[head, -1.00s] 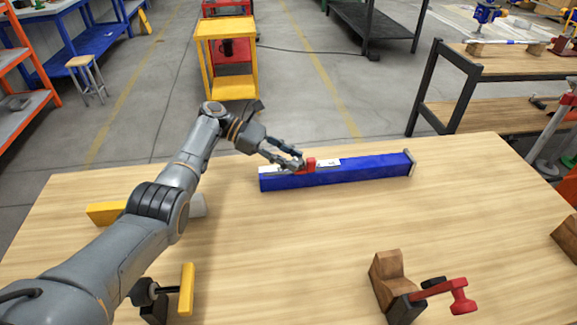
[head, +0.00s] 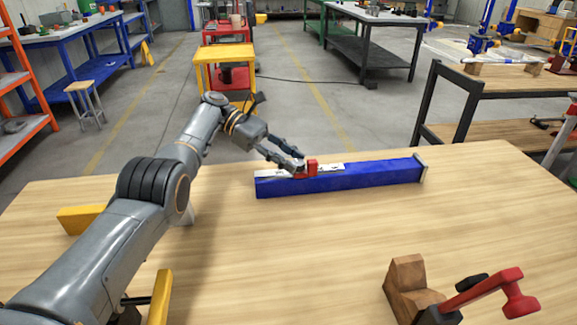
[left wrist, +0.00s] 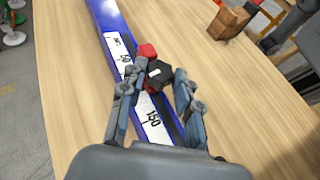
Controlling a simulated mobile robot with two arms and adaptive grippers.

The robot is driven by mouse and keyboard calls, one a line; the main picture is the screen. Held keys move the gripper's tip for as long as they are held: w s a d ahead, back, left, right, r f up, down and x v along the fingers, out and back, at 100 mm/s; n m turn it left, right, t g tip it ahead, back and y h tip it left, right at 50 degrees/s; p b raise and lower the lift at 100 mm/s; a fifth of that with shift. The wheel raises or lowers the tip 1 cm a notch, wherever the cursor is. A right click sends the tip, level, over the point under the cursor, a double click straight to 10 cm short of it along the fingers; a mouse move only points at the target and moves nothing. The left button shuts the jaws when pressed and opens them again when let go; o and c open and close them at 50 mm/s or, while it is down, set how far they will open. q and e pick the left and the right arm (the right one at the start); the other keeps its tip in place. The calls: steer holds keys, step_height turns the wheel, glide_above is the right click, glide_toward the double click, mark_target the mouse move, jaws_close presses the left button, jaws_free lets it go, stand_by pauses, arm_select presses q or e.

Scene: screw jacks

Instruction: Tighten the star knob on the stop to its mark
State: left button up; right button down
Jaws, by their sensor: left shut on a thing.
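A blue beam (head: 360,178) lies on the wooden table, with a white numbered scale strip (left wrist: 152,123) along its top. The red stop (head: 312,167) sits on the beam; part of it also shows in the left wrist view (left wrist: 147,50). The dark star knob (left wrist: 158,75) is on the stop and bears a small white mark. My left gripper (head: 298,166) reaches the stop from the left. In the left wrist view its fingers (left wrist: 156,83) are on both sides of the knob, shut on it. I cannot read how the knob's mark lines up. My right gripper is out of view.
A wooden block (head: 407,285) with a red-handled device (head: 490,290) stands at the front right of the table. A yellow piece (head: 80,219) lies at the left, and another yellow part (head: 160,296) is near my arm. The table between is clear.

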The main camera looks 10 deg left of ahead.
arm_select(q)
steer(key=shift+s+f, duration=0.15)
steer(key=shift+f, duration=0.05)
stand_by(0.3)
steer(key=o, duration=1.1)
steer(key=shift+o, duration=0.2)
steer(key=shift+r, duration=0.1)
step_height(320, 180, up, 10)
